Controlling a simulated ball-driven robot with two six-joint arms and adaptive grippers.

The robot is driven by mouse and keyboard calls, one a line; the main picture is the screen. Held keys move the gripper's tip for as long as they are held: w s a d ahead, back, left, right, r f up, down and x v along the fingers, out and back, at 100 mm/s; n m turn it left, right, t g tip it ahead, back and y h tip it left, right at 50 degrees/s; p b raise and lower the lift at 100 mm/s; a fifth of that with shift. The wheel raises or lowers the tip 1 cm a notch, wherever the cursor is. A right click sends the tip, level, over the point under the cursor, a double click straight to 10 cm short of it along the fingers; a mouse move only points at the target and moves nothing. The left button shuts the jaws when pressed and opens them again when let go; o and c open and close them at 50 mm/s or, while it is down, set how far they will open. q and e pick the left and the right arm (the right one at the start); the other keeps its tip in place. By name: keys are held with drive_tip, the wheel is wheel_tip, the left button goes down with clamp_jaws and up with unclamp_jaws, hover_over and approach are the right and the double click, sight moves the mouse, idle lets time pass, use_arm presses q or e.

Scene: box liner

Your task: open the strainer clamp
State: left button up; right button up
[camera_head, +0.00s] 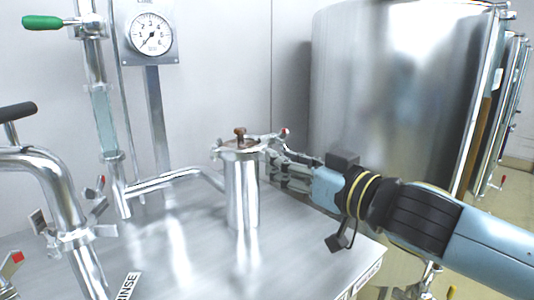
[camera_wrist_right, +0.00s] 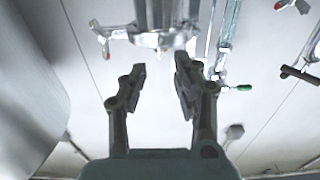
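The strainer (camera_head: 241,195) is a shiny upright metal cylinder on the steel table. Its clamp (camera_head: 228,152) runs around the top, with a brown knob on the lid and a lever (camera_head: 284,132) with a red tip reaching right. My right gripper (camera_head: 270,163) is just right of the clamp, below the lever. In the right wrist view its fingers are apart and empty, pointing at the clamp (camera_wrist_right: 147,39), which appears beyond the fingertips. I cannot tell whether any finger touches it. My left gripper is in no view.
A pressure gauge (camera_head: 151,34) and a vertical pipe with a green handle (camera_head: 42,22) stand behind left. A bent pipe (camera_head: 60,190) with clamps is at left. A large steel tank (camera_head: 395,90) stands behind my right arm. The table (camera_head: 185,265) is clear in front.

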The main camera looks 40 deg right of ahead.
sight(263, 150)
drive_tip(key=w, duration=0.5)
drive_tip(key=shift+a+b, duration=0.15)
drive_tip(key=shift+b, duration=0.2)
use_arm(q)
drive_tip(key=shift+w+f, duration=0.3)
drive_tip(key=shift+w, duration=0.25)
use_arm(e)
clamp_jaws()
